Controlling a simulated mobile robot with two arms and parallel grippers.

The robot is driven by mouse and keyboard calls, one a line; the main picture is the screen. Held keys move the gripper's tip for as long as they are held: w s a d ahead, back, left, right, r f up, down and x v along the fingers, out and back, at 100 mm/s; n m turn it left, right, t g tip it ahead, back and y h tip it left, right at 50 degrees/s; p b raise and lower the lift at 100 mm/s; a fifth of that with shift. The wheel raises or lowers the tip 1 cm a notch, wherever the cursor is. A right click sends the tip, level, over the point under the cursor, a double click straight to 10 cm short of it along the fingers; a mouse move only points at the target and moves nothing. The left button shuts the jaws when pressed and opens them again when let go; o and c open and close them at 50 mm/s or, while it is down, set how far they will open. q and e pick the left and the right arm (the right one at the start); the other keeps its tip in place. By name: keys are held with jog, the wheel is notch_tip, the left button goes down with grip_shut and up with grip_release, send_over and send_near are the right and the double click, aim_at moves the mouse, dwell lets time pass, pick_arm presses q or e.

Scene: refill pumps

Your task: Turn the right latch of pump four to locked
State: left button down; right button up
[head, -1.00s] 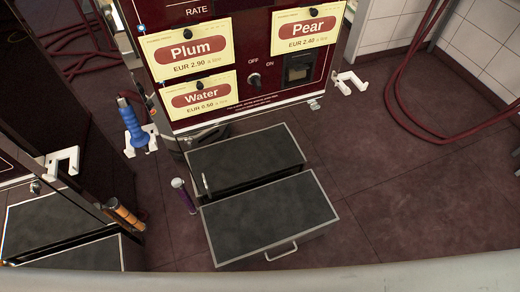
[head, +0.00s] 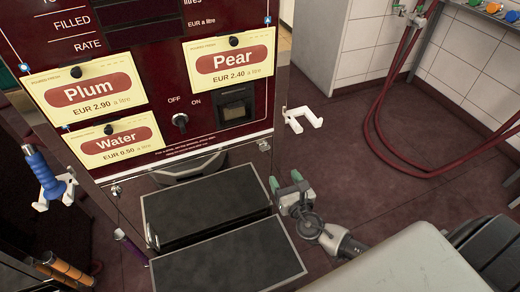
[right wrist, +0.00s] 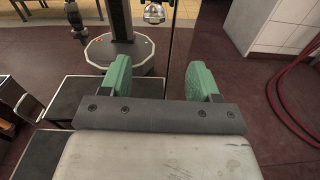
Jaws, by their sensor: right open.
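The dark red pump (head: 150,40) carries Plum, Pear and Water cards; no pump number is readable. Its right latch (head: 264,145) looks like a small metal fitting at the lower right corner of the front; its setting is too small to tell. My right gripper (head: 285,181) is open and empty, with green fingertips apart, below and slightly right of this latch. In the right wrist view, the open fingers (right wrist: 160,80) have nothing between them. A shiny metal fitting (right wrist: 153,13), possibly the latch, shows ahead at the top edge. My left gripper is not in view.
Dark steps (head: 205,208) stand below the pump, left of my right gripper. A white holder (head: 303,118) sticks out from the pump's right side. A blue nozzle (head: 42,172) hangs on the left. Red hoses (head: 375,130) hang at right; floor between is clear.

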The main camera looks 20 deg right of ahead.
aim_at(267, 150)
jog(key=shift+n, duration=0.4)
jog(key=w, duration=0.6)
jog(key=w+r, duration=0.1)
jog(key=w, duration=0.2)
jog(key=shift+w+a+r, duration=0.1)
jog(key=shift+w, duration=0.3)
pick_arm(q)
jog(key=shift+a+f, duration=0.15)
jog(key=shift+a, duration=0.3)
pick_arm(e)
jog(key=shift+w, duration=0.65)
jog(key=c, duration=0.9)
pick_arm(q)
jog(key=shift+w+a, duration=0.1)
pick_arm(e)
jog(key=shift+c, duration=0.2)
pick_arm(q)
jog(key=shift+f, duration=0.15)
